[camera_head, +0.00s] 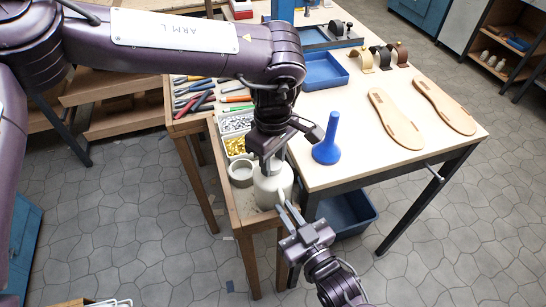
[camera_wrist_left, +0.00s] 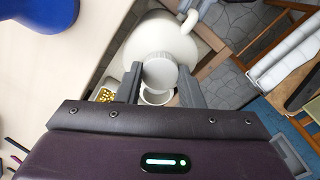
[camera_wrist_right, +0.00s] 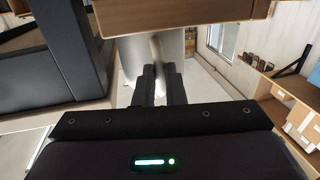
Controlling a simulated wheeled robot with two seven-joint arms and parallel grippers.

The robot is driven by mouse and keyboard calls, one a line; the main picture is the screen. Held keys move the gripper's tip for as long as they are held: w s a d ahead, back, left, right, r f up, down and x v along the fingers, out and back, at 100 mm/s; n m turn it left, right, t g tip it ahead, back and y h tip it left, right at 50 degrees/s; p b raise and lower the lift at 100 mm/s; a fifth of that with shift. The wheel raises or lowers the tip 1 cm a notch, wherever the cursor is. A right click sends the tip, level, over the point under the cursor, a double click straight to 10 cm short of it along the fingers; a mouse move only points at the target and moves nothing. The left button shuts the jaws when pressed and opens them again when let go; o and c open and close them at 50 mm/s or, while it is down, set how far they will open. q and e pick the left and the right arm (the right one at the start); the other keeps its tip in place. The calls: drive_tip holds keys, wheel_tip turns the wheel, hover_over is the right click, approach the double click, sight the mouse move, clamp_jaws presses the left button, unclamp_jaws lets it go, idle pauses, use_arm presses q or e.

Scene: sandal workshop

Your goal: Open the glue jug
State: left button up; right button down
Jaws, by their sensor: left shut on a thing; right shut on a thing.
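The white glue jug (camera_head: 270,188) stands on the small wooden side table, below my left arm. My left gripper (camera_head: 268,165) comes down from above onto its top. In the left wrist view, the round ribbed cap (camera_wrist_left: 160,74) sits between the two fingers, which are shut on it. The jug body (camera_wrist_left: 152,40) and its curved handle (camera_wrist_left: 214,30) show beyond. My right gripper (camera_head: 284,208) reaches up from below at the jug's near side. In the right wrist view its fingers are close together on the pale handle (camera_wrist_right: 155,46). The handle is partly hidden by the fingers.
A blue funnel-shaped thing (camera_head: 327,150) stands on the workbench (camera_head: 352,125) to the right. Sandal soles (camera_head: 394,118) lie further right.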

use_arm(q)
drive_tip(key=n, duration=0.7)
drive_tip(key=shift+n, duration=0.3)
drive_tip(key=n, duration=1.3)
drive_tip(key=shift+n, duration=0.4)
drive_tip(key=n, duration=0.6)
drive_tip(key=shift+r+n, duration=0.1)
drive_tip(key=shift+n, duration=0.2)
drive_tip(key=n, duration=2.4)
